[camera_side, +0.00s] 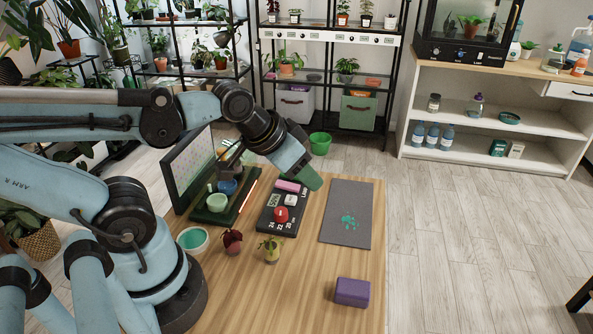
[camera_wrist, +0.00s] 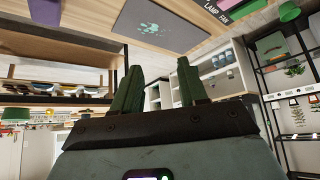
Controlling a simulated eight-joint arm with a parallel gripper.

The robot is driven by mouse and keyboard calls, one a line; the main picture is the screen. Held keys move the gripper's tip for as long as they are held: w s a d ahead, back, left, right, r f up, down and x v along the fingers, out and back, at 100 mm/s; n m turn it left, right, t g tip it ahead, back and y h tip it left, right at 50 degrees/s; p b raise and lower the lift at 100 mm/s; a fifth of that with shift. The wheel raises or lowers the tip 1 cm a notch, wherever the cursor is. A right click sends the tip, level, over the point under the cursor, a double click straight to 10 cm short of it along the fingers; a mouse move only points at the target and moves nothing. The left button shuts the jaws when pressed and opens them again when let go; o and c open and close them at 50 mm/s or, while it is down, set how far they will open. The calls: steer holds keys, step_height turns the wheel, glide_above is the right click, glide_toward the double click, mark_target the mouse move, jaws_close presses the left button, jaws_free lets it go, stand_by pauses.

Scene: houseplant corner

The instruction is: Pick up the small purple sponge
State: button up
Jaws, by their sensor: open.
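The small purple sponge (camera_side: 352,292) is a rectangular block lying flat on the wooden table, near its front right corner. A purple patch that looks like the sponge (camera_wrist: 94,3) is cut off by the top edge in the wrist view. My gripper (camera_side: 314,180) is raised over the far part of the table, near the control board and grey mat, well away from the sponge. In the wrist view, my gripper (camera_wrist: 158,66) shows two green fingers spread apart with nothing between them.
On the table (camera_side: 319,298) are a grey mat (camera_side: 340,228) with a green splash, a control board (camera_side: 268,222) with a red knob, two small plants (camera_side: 271,249), a teal-lined bowl (camera_side: 193,240) and a dark tray (camera_side: 203,217). Bare wood surrounds the sponge.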

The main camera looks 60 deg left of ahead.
steer(key=o, duration=0.6)
steer(key=shift+c, duration=0.2)
steer(key=shift+d, duration=0.1)
steer(key=m+g, duration=0.7)
steer(key=m, duration=0.2)
glide_above(353, 287)
steer(key=shift+f, duration=6.4)
